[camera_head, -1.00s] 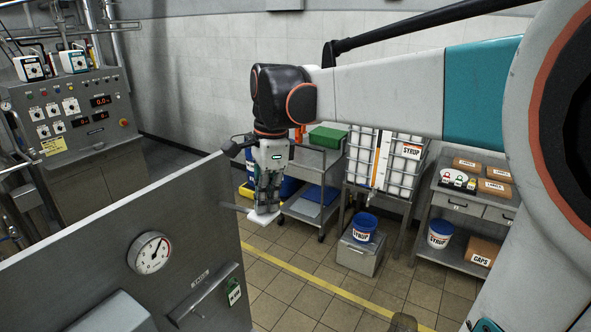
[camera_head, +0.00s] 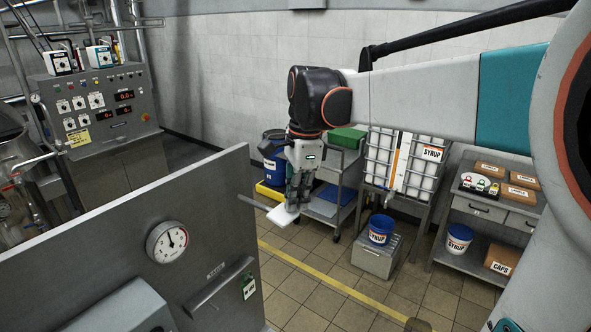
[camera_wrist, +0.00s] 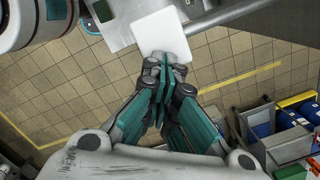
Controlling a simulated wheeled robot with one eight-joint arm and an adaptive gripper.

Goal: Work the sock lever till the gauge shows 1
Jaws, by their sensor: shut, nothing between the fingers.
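A white paddle (camera_head: 284,215), likely the sock lever's end, sticks out on a thin arm beyond the right edge of the steel panel (camera_head: 110,240). It shows as a white plate in the wrist view (camera_wrist: 158,30). My gripper (camera_head: 293,207) points down at the paddle's right side, its fingers shut and empty. In the wrist view the fingertips (camera_wrist: 165,65) are at the plate's edge; whether they touch it I cannot tell. The round gauge (camera_head: 167,242) is on the panel, its black needle pointing about straight up; its numbers are too small to read.
The tiled floor between is open.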

